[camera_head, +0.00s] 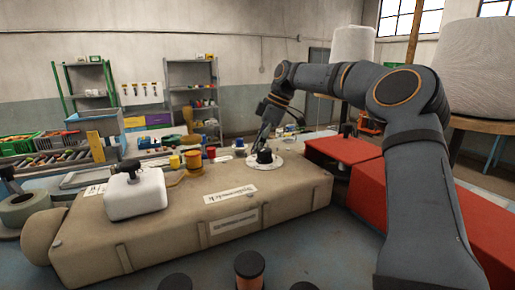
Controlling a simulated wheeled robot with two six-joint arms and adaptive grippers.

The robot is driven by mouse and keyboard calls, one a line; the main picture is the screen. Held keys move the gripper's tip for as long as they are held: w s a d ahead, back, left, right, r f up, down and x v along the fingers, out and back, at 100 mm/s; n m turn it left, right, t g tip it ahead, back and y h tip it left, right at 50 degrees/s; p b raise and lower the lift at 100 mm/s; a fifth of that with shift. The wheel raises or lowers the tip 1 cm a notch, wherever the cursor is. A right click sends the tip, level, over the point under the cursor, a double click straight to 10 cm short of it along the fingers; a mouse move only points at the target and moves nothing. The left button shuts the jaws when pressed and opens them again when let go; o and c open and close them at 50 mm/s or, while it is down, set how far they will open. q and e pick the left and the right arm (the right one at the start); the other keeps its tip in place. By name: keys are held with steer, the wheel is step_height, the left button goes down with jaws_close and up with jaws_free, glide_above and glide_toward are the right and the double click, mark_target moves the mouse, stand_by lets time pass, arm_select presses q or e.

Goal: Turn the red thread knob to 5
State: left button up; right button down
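A black knob (264,156) stands on a round white dial plate on top of the beige machine (150,235). The dial's numbers are too small to read. My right gripper (258,143) is at the end of the arm that comes in from the right. It points down just behind and left of the black knob; I cannot tell whether it touches it, or whether its fingers are open. A small red piece (193,158) stands on a yellow-orange base further left; whether it is the red thread knob is unclear. My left gripper is not in view.
A white block with a black knob (135,195) sits on the machine's left part. A yellow piece (174,161) and another red piece (211,152) stand along its back. Red boxes (342,149) lie to the right. Dark spools (249,268) stand at the front edge.

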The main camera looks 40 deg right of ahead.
stand_by(0.5)
steer(key=c, duration=1.2)
jaws_free()
steer(key=shift+o, duration=0.2)
